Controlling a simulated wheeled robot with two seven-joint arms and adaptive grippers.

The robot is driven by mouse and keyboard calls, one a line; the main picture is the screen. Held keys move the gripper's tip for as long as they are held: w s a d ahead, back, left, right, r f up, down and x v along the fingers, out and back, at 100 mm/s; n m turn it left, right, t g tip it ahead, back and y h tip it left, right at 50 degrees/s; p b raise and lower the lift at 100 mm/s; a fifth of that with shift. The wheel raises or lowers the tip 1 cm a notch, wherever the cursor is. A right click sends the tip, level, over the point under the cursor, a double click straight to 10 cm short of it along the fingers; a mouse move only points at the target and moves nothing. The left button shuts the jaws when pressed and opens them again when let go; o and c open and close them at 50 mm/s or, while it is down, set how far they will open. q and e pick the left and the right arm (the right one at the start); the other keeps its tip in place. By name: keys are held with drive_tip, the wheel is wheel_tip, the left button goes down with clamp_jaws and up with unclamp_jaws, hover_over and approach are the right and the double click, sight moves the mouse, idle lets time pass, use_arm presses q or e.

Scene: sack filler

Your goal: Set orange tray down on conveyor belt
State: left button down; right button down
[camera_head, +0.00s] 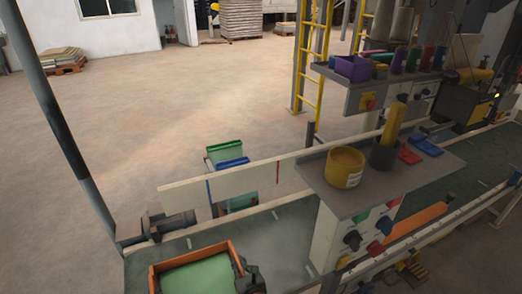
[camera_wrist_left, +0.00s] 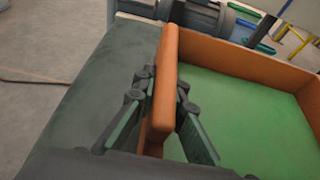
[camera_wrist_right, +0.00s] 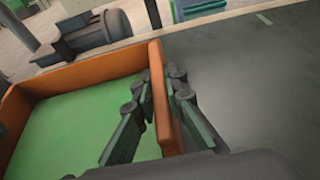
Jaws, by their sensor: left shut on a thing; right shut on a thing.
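The orange tray (camera_head: 188,257) with a green inside is at the bottom of the head view, over the dark conveyor belt (camera_head: 285,240). It looks about level; I cannot tell whether its underside touches the belt. In the left wrist view my left gripper (camera_wrist_left: 160,130) is shut on one side wall of the tray (camera_wrist_left: 232,52). In the right wrist view my right gripper (camera_wrist_right: 160,125) is shut on the opposite wall of the tray (camera_wrist_right: 85,74). The right gripper also shows at the tray's right side in the head view (camera_head: 248,277).
A grey control stand (camera_head: 335,235) with a yellow tub (camera_head: 344,168) rises right of the tray. A motor (camera_head: 165,226) sits at the belt's far left edge. Pale side rails line the belt. Green and blue crates (camera_head: 227,155) stand beyond. The belt between tray and stand is clear.

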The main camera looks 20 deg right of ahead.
use_arm(q)
drive_tip(key=shift+a+f, duration=0.15)
drive_tip(key=shift+a, duration=0.1)
use_arm(e)
drive_tip(key=shift+d+f, duration=0.15)
drive_tip(key=shift+d, duration=0.05)
use_arm(q)
drive_tip(key=shift+f, duration=0.3)
use_arm(e)
drive_tip(key=shift+f, duration=0.25)
use_arm(q)
drive_tip(key=c, duration=2.3)
unclamp_jaws()
drive_tip(key=shift+w+f, duration=0.1)
drive_tip(key=shift+f, duration=0.05)
use_arm(e)
drive_tip(key=c, duration=2.3)
unclamp_jaws()
drive_tip(key=shift+f, duration=0.15)
use_arm(q)
drive_tip(key=o, duration=0.3)
drive_tip(key=shift+d, duration=0.15)
use_arm(e)
drive_tip(key=o, duration=0.3)
drive_tip(key=shift+a, duration=0.15)
use_arm(q)
drive_tip(key=shift+o, duration=0.2)
use_arm(e)
drive_tip(key=shift+o, duration=0.2)
